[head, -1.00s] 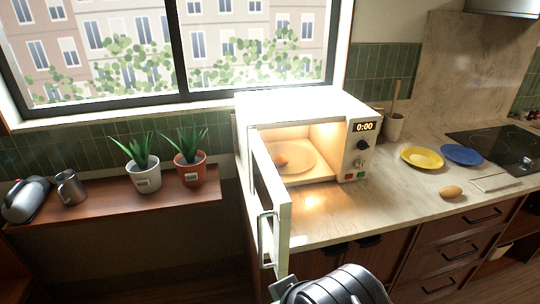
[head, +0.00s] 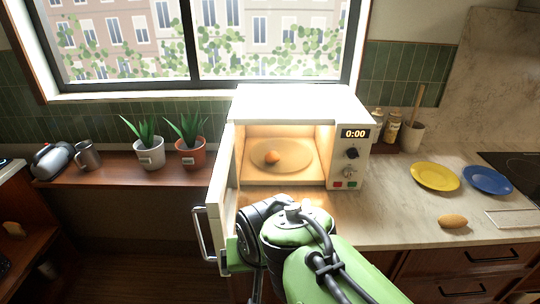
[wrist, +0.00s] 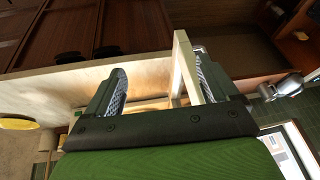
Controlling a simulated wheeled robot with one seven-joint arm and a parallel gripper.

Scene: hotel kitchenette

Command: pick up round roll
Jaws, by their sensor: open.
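A small round orange-brown roll (head: 272,157) lies on the turntable plate (head: 298,153) inside the lit microwave (head: 300,105). The microwave door (head: 222,195) stands open on the left, with its handle (head: 201,235) facing out. My arm reaches up in front of the microwave; in the head view my gripper's fingertips are hidden. In the wrist view my gripper (wrist: 160,86) is open, with no roll between its fingers. A pale panel, likely the door (wrist: 182,62), shows in the gap between the fingers; I cannot tell whether they touch it.
An oval roll (head: 453,221), a yellow plate (head: 435,177) and a blue plate (head: 487,180) lie on the counter (head: 400,215) at right. Two potted plants, a mug (head: 87,156) and a kettle (head: 52,160) stand on the left shelf. The counter right of the microwave has clear room.

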